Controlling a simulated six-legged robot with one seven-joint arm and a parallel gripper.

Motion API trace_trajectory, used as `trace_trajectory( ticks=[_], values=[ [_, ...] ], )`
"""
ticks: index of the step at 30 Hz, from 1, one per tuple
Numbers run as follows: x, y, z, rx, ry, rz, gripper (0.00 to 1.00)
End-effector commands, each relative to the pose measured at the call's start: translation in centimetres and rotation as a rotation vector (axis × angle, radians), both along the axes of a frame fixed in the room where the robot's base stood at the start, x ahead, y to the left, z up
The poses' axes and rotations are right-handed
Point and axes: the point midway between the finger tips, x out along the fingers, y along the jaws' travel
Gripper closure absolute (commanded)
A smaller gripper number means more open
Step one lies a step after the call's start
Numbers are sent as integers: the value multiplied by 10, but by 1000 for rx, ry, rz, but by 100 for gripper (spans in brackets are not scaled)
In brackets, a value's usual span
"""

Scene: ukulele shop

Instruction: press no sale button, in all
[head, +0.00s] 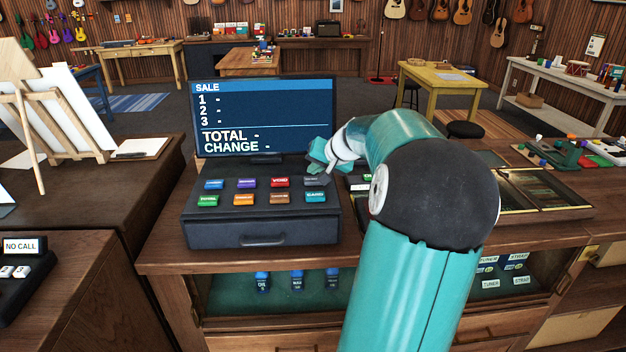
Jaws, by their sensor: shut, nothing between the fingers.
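A black cash register (262,240) stands on the wooden counter, with a screen (264,118) reading SALE, three empty lines, TOTAL and CHANGE. Its sloped top has two rows of coloured buttons. The back row has a blue, a purple, a red VOID button (280,182) and a dark grey button (318,182). The front row has a green, an orange, a brown and a teal button (316,197). I cannot read a NO SALE label on any of them. My gripper (315,167) is shut and empty, just above and behind the dark grey button. Contact cannot be told.
My arm hides the counter right of the register. A glass-topped display (545,195) lies further right. An easel (40,110) stands on another counter at left. A black device with a NO CALL sign (20,246) sits at the left edge. The counter strip before the register is clear.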

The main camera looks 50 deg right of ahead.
Motion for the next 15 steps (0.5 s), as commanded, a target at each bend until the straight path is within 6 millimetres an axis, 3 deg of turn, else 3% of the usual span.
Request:
trace_trajectory(
  ticks=[15],
  values=[
    [0, 0, -9, -1, 0, 1, 100]
  ],
)
